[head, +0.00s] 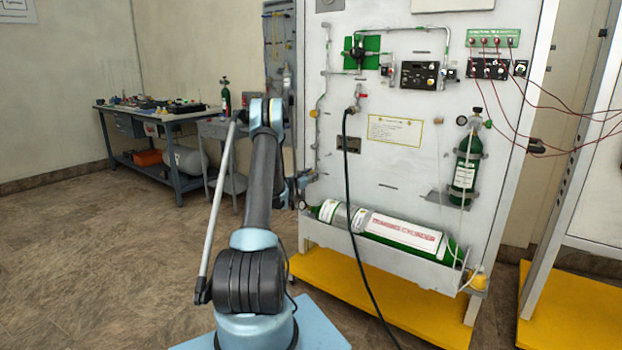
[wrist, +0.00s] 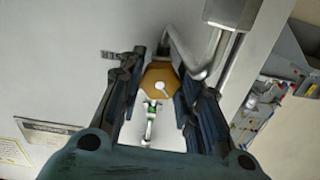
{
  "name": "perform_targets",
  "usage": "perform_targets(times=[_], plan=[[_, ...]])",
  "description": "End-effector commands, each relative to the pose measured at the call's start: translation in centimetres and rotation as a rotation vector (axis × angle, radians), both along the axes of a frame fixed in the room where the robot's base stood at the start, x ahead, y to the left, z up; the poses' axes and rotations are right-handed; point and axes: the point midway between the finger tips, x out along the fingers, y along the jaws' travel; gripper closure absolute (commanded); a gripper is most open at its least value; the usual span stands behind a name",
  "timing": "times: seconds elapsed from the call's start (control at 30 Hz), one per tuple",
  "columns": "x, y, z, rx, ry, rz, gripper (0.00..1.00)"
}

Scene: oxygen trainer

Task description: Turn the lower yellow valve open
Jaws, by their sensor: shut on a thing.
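The yellow valve (wrist: 160,74) shows in the wrist view as a hexagonal knob with a pale centre, between the two dark fingers. My gripper (wrist: 161,88) is shut on it, one finger on each side. In the head view my gripper (head: 303,180) is at the left edge of the white panel (head: 385,170), low on the thin pipe there. The valve it holds is hard to make out in that view. A second small yellow spot (head: 313,113), perhaps the upper valve, is higher on the same pipe.
A bent metal pipe (wrist: 190,52) runs close by the right finger. A large green cylinder (head: 385,228) lies in a tray below, and a black hose (head: 352,190) hangs down the panel. A workbench (head: 150,125) stands at the back left. The floor at left is clear.

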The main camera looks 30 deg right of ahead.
Motion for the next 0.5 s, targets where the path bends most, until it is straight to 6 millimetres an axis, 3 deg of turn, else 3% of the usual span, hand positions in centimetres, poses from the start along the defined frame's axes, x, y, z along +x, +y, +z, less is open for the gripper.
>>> perform_targets(times=[0.2,0.5], plan=[[0.2,0.04,0.04,-0.065,0.158,0.003,0.92],[0.28,0.06,0.05,-0.095,0.227,0.004,0.92]])
